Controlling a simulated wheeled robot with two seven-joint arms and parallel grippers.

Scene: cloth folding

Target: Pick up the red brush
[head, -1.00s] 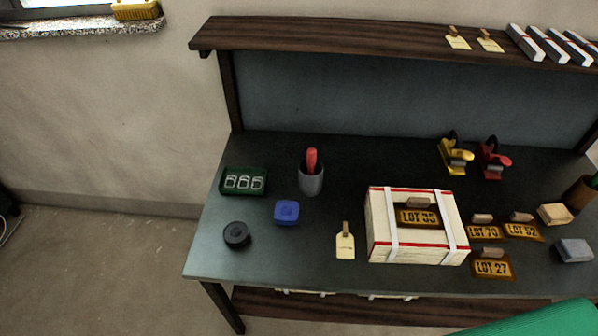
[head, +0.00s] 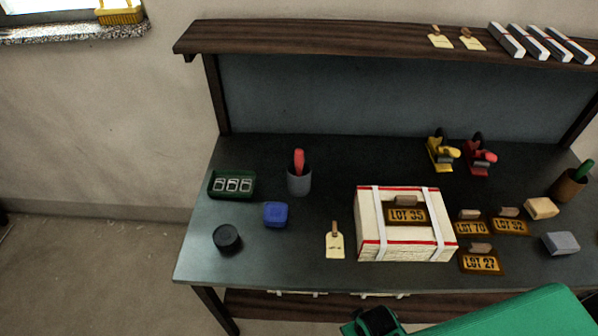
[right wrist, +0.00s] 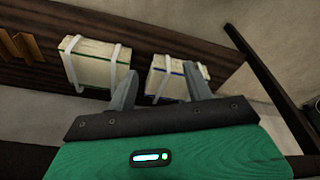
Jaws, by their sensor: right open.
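The red brush (head: 299,160) stands in a grey cup (head: 299,182) on the left part of the dark table; only its red upper part shows, the rest is hidden in the cup. My right gripper (head: 372,322) is at the bottom edge of the head view, at the table's front side, well below and right of the cup and apart from it. In the right wrist view my right gripper (right wrist: 158,82) has its two grey fingers spread with nothing held between them. My left gripper is not in view.
A green counter box (head: 232,184), blue block (head: 276,214) and black disc (head: 227,238) lie left of or near the cup. A strapped white crate (head: 400,247) stands right. A shelf (head: 330,38) overhangs the back. Strapped boxes (right wrist: 95,68) show in the right wrist view.

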